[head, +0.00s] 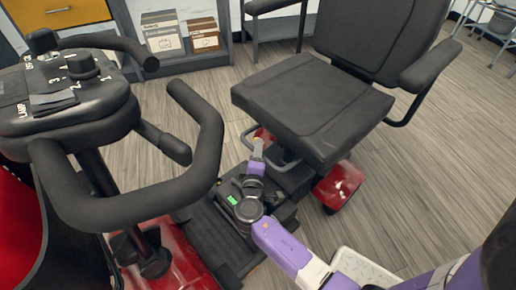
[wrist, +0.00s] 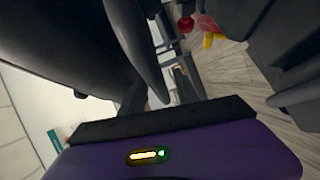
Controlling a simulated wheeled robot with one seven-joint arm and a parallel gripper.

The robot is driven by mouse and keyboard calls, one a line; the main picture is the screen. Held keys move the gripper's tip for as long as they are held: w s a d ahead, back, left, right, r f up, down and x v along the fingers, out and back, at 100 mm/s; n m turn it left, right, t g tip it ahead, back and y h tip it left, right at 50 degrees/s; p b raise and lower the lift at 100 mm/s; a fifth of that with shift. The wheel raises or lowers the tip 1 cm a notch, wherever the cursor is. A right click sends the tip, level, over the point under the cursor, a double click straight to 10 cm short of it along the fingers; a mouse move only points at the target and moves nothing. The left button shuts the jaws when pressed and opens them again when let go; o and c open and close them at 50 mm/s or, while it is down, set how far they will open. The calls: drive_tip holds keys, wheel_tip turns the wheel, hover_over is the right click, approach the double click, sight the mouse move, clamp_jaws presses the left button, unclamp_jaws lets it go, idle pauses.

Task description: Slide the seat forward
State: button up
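The black padded seat (head: 310,105) of a red mobility scooter has a backrest and armrests and stands above the scooter's rear body. A grey bar (head: 275,164) shows below the seat's front edge; I cannot tell whether it is a lever. My gripper (head: 258,148) is at the end of my purple arm, low in front of the seat and near this bar. Whether it touches the bar is not clear. The finger opening is not clear in either view.
The scooter's tiller with black handlebars (head: 205,150) and control panel (head: 60,85) stands at the left. My arm crosses the black footboard (head: 215,235). A shelf with boxes (head: 165,33) stands behind. Wooden floor (head: 440,150) is open at the right.

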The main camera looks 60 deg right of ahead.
drive_tip(key=shift+x, duration=1.2)
clamp_jaws()
drive_tip(key=shift+a+f, duration=0.1)
drive_tip(key=shift+a, duration=0.05)
idle(0.4)
